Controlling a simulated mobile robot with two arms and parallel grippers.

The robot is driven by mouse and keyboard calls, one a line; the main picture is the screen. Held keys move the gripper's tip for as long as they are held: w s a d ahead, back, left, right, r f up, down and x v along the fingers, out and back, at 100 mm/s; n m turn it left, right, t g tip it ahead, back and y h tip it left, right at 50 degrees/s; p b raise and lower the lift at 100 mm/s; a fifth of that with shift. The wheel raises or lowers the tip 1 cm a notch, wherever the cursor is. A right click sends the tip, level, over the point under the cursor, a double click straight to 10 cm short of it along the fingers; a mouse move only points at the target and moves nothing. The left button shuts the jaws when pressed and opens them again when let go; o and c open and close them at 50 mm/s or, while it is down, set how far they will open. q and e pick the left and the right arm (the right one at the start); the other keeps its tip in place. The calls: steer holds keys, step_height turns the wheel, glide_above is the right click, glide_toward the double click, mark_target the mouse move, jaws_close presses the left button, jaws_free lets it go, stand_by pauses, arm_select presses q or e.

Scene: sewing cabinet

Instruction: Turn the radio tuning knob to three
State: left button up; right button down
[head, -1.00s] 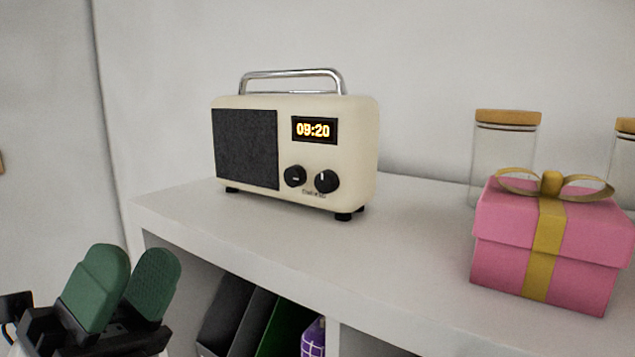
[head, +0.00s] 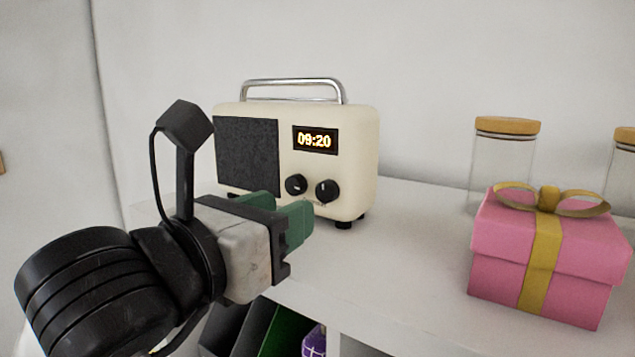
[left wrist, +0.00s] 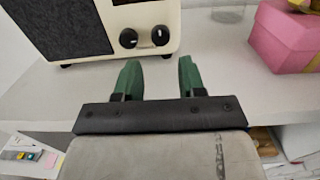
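The cream radio (head: 358,140) stands upright on the white cabinet top, with a dark speaker panel, a display reading 09:20 and two black knobs. The left knob (head: 296,185) and the right knob (head: 328,190) sit side by side below the display. They also show in the left wrist view, as the left knob (left wrist: 129,38) and the right knob (left wrist: 160,35). My left gripper (head: 300,222) is in front of the radio, below the knobs and apart from them. In the left wrist view its green fingers (left wrist: 158,78) are spread with nothing between them. My right gripper is out of view.
A pink gift box (head: 500,240) with a gold ribbon stands on the cabinet top (head: 400,270) at the right. A glass jar (head: 503,165) with a wooden lid is behind it. The surface between radio and box is clear. Folders (head: 255,325) stand in the shelf below.

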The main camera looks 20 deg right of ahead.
mark_target(324, 194)
arm_select(q)
steer(key=p+x, duration=0.3)
steer(key=x, duration=0.3)
steer(key=shift+r, duration=0.2)
steer(key=shift+w+d+f, duration=0.15)
steer(key=shift+w+d, duration=0.2)
steer(key=shift+d, duration=0.15)
